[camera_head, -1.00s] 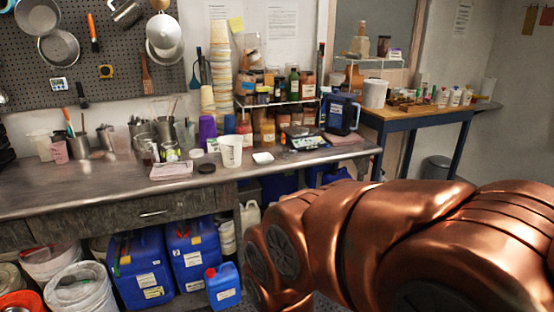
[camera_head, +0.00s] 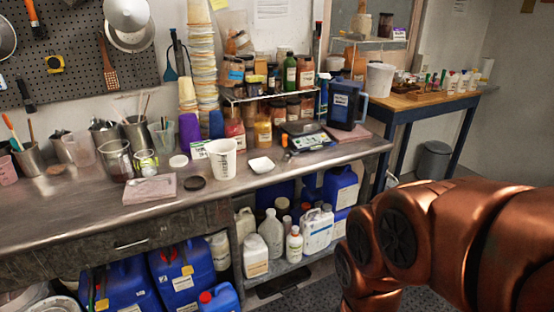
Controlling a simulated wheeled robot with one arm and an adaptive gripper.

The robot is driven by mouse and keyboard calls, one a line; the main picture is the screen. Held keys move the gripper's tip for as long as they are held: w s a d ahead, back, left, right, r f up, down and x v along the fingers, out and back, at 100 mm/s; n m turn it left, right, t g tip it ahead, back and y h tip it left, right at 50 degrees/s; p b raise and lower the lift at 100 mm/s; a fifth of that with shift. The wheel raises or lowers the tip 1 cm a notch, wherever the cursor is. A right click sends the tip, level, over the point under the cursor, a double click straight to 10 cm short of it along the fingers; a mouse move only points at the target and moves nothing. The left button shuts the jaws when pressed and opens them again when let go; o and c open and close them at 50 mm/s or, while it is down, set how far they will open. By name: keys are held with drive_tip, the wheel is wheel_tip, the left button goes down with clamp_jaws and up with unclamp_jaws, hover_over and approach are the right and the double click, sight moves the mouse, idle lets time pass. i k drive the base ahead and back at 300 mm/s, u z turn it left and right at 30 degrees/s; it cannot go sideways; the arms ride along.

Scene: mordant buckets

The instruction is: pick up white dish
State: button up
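The white dish (camera_head: 261,165) is a small, shallow, square-looking dish. It sits on the steel counter (camera_head: 75,207), just right of a white beaker (camera_head: 222,160) and left of a digital scale. It looks upright and nothing covers it. Copper-coloured links of my arm fill the lower right of the view. My gripper is not visible in this frame.
The digital scale (camera_head: 306,137) and a blue jug (camera_head: 346,105) stand to the right. A rack (camera_head: 268,97) of jars is behind. The counter's front edge before the dish is clear.

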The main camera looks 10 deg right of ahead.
sight(264, 164)
drive_tip(key=u, duration=0.4)
drive_tip(key=i, duration=0.95)
drive_tip(key=u, duration=0.7)
